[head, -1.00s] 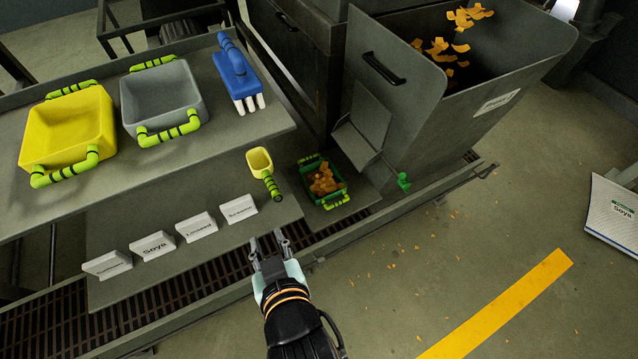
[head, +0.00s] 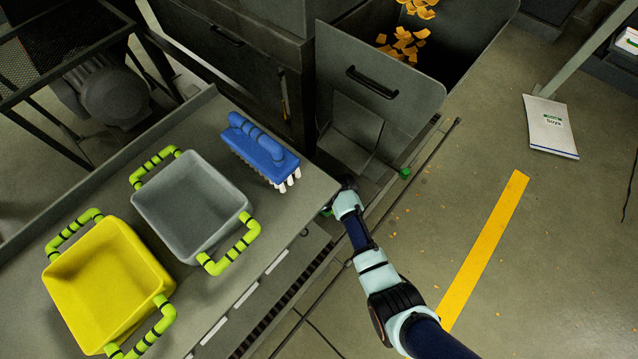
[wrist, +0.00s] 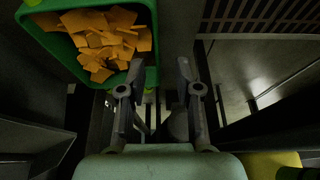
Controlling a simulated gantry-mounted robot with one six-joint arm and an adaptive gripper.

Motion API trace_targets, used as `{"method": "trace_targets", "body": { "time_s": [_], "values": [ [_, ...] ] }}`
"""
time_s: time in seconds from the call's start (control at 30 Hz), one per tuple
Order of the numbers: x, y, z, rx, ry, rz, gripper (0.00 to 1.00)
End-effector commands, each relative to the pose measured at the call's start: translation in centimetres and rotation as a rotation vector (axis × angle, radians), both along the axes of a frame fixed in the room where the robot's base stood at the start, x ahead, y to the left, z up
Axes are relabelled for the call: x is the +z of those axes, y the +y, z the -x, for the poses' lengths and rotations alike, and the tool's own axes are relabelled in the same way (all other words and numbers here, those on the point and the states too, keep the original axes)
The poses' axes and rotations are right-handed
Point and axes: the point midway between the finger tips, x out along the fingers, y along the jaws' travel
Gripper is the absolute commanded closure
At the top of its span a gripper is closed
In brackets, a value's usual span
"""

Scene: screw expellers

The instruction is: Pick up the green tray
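The green tray (wrist: 152,76) shows in the wrist view at the upper left, cut off by the frame edge. It holds a heap of orange flakes (wrist: 100,40). My gripper (wrist: 160,72) is open, with empty space between its two fingers. It is beside the tray's lower right corner; the left finger overlaps the tray's edge in the picture, and I cannot tell whether they touch.
A grey bin (head: 190,200), a yellow bin (head: 105,285) and a blue brush (head: 260,150) stand on the table (head: 215,285), left of my arm. The hopper (head: 385,105) with its chute is just above my gripper. Open floor lies to the right.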

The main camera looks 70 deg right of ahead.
Motion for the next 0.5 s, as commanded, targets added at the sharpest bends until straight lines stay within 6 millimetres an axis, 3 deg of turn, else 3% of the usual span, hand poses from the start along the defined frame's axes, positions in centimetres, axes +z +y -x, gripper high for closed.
{"method": "trace_targets", "body": {
  "time_s": [0.07,0.3,0.5],
  "values": [
    [-0.3,-0.1,-0.1,0.001,-0.001,0.002,0.67],
    [-4.4,-0.9,-1.1,0.002,-0.001,0.001,0.67],
    [-4.8,-1.1,-1.5,0.001,-0.001,0.001,0.67]
  ]
}}
